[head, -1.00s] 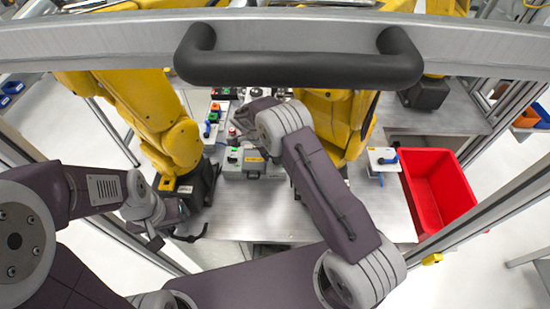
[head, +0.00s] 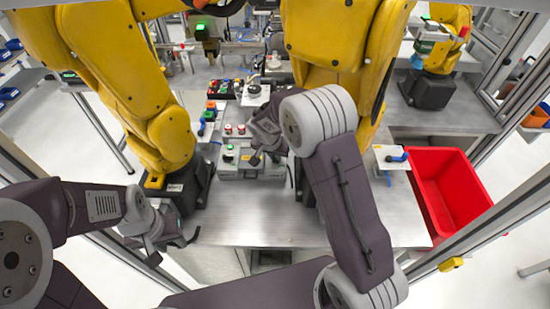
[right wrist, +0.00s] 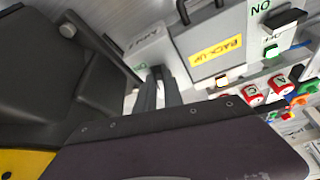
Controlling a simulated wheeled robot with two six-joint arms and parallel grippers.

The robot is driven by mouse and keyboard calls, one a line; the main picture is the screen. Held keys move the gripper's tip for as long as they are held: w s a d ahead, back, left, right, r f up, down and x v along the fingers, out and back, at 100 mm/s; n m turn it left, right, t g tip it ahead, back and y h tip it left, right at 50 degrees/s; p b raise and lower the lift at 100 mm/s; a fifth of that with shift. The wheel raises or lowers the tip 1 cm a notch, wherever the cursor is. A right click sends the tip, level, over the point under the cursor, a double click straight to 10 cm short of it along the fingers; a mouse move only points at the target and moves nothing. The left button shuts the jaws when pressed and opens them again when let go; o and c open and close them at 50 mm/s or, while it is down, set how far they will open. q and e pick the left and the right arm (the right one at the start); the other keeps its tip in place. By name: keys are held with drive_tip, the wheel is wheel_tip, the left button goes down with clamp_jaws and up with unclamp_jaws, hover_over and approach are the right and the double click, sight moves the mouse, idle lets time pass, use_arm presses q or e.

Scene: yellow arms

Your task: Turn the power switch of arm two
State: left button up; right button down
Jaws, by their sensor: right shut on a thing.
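A grey control box (head: 234,171) stands on the metal table in the head view. In the right wrist view its panel (right wrist: 150,48) carries an upside-down "ARM 2" label and green lettering. My right gripper (head: 256,157) reaches down to the box's front; in the right wrist view its narrow fingers (right wrist: 158,82) are closed together at the panel beside the green lettering. The arm two switch itself is hidden by the fingers. Another black switch (right wrist: 287,19) beside "ON" shows further right. My left gripper (head: 173,248) is empty with spread fingers, near the table's left front edge.
A yellow arm (head: 162,135) stands left of the box and another yellow arm (head: 335,60) right of it, both close to my right gripper. A red bin (head: 440,190) is at the right. Coloured buttons (head: 225,88) lie behind the box. The front table is clear.

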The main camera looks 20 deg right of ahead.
drive_tip(key=shift+n+y, duration=0.3)
drive_tip(key=shift+n, duration=0.5)
drive_tip(key=c, duration=1.5)
unclamp_jaws()
drive_tip(key=shift+o, duration=0.2)
drive_tip(key=shift+r, duration=0.1)
drive_tip(key=v, duration=0.8)
drive_tip(key=shift+s+r+b, duration=0.25)
drive_tip(key=shift+r+b, duration=0.1)
drive_tip(key=shift+r, duration=0.05)
drive_tip(key=shift+d, duration=0.1)
